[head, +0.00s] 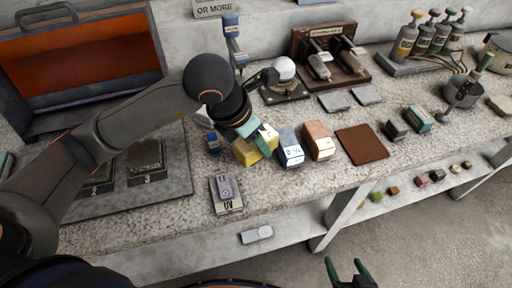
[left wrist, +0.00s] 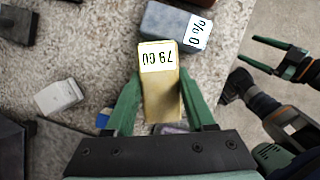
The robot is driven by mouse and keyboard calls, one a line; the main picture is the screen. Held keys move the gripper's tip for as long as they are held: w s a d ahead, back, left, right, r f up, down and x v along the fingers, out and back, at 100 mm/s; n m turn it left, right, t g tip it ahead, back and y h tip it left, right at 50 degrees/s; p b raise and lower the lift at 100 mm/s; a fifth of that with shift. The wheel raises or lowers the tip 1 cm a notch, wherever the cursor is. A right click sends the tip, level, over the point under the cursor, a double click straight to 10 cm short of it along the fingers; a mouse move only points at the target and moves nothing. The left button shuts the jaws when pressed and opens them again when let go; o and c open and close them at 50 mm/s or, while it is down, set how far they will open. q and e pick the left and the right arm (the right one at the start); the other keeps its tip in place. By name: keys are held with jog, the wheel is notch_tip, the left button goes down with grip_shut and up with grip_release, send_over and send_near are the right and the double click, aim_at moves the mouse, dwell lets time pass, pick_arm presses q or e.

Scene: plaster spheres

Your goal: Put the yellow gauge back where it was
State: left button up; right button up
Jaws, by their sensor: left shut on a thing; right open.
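The yellow gauge (head: 248,151) is a block with a white label with dark digits. In the left wrist view the yellow gauge (left wrist: 161,98) sits between the green fingers of my left gripper (left wrist: 165,105). In the head view my left gripper (head: 254,136) is shut on it from above, partly hiding it, just left of a blue block (head: 289,150). I cannot tell whether the gauge touches the counter. My right gripper (head: 348,272) is open and empty, low in front of the counter; it also shows in the left wrist view (left wrist: 283,55).
A salmon block (head: 318,142) and a flat brown pad (head: 362,144) stand right of the blue block on the speckled counter (head: 300,186). A purple block on a labelled plate (head: 228,203) lies in front. A small blue item (head: 213,143) is left. An orange-lined open case (head: 80,65) stands behind.

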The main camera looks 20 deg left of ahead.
aim_at(256, 149)
pick_arm(q)
jog(key=f, duration=0.3)
jog(key=shift+w+a+f, duration=0.1)
jog(key=shift+w+f, duration=0.1)
jog(key=shift+f, duration=0.05)
pick_arm(e)
jog(key=shift+s+f, duration=0.2)
jog(key=shift+f, duration=0.1)
pick_arm(q)
jog(key=shift+f, duration=0.2)
jog(key=o, duration=1.3)
pick_arm(e)
jog(key=shift+a, duration=0.15)
